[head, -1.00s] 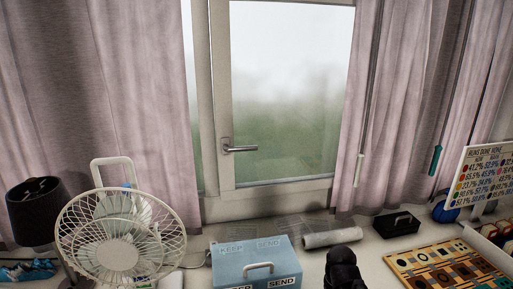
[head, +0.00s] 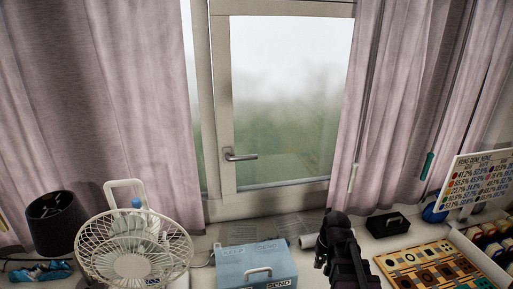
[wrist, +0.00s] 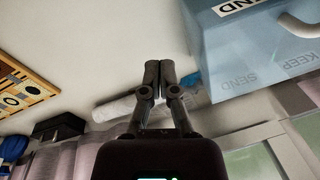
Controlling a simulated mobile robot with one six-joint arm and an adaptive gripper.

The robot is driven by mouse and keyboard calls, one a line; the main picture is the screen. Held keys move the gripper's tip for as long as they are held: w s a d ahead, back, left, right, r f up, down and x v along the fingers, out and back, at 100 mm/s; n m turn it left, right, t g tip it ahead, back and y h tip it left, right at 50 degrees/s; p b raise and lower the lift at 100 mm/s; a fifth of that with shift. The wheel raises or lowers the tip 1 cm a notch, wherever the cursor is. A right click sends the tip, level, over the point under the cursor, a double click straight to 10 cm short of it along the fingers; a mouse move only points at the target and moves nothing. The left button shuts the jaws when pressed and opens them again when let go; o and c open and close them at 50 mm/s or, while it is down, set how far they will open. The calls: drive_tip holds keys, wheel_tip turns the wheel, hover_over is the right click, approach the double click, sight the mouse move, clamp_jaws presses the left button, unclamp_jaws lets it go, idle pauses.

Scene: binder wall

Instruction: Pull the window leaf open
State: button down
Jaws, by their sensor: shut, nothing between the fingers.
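The window leaf (head: 225,120) is a pale frame around misty glass, between the curtains in the head view. It appears to sit in its frame, with no clear gap. Its grey lever handle (head: 240,156) is on the left stile and points right, roughly level. My gripper (wrist: 158,68) is shut and empty in the wrist view, over the pale desk. In the head view my dark arm rises from the bottom, right of the blue box, apart from the handle and below it. The fingertips are hard to make out there.
A white fan (head: 133,255) and dark lamp (head: 55,222) stand at left. A blue box (head: 255,268) is below the window. A black case (head: 387,224) and patterned board (head: 435,272) lie at right. Pink curtains (head: 110,100) hang on both sides.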

drive_tip(key=w+a+r+y, duration=0.4)
drive_tip(key=w+r+y, duration=0.1)
drive_tip(key=w, duration=0.7)
drive_tip(key=w+a+r+m+y+p, duration=0.1)
drive_tip(key=w+a+r+y, duration=0.3)
drive_tip(key=w+r, duration=0.4)
drive_tip(key=w+a+r+m+y, duration=0.1)
drive_tip(key=w+a+r+y, duration=0.4)
drive_tip(key=w, duration=1)
drive_tip(key=shift+w+r+y+p, duration=0.3)
drive_tip(key=shift+w+r+y, duration=0.05)
drive_tip(key=shift+r+y, duration=0.5)
drive_tip(key=shift+a, duration=0.2)
drive_tip(key=a, duration=0.9)
drive_tip(key=shift+w+a+f+b, duration=0.2)
drive_tip(key=shift+a+f+b, duration=0.15)
drive_tip(key=shift+a, duration=0.05)
drive_tip(key=shift+s, duration=0.1)
drive_tip(key=s+d, duration=0.4)
drive_tip(key=s, duration=0.3)
drive_tip(key=s+d, duration=0.4)
drive_tip(key=s, duration=0.3)
drive_tip(key=shift+s, duration=0.2)
drive_tip(key=shift+w+d, duration=0.1)
drive_tip(key=shift+d, duration=0.1)
